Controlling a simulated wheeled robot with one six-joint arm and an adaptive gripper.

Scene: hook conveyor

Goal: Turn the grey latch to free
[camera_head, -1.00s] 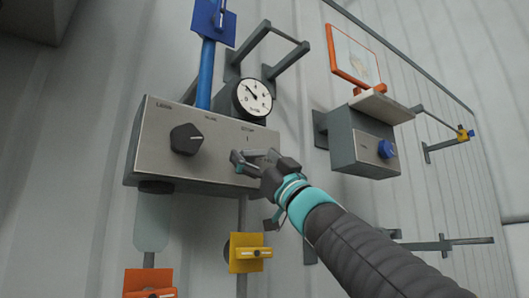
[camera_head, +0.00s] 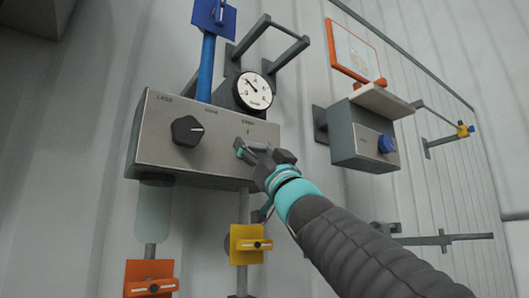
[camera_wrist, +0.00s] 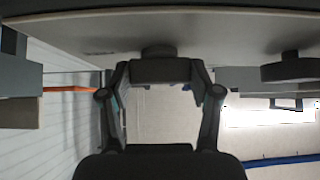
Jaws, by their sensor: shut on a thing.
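A grey metal control box (camera_head: 160,125) is fixed to the wall, with a black round knob (camera_head: 187,131) on the left of its face. My gripper (camera_head: 250,150) is at the right part of that face, under a small label and tick mark. It is shut on a small dark grey part, which I take for the grey latch; its round base (camera_wrist: 159,50) shows against the panel in the wrist view.
A dial gauge (camera_head: 252,91) stands above the box, and a blue pipe (camera_head: 206,70) rises beside it. Yellow (camera_head: 246,244) and orange (camera_head: 150,279) valves hang below. A second box with a blue knob (camera_head: 387,144) is to the right. The black knob (camera_wrist: 292,67) is close beside my gripper.

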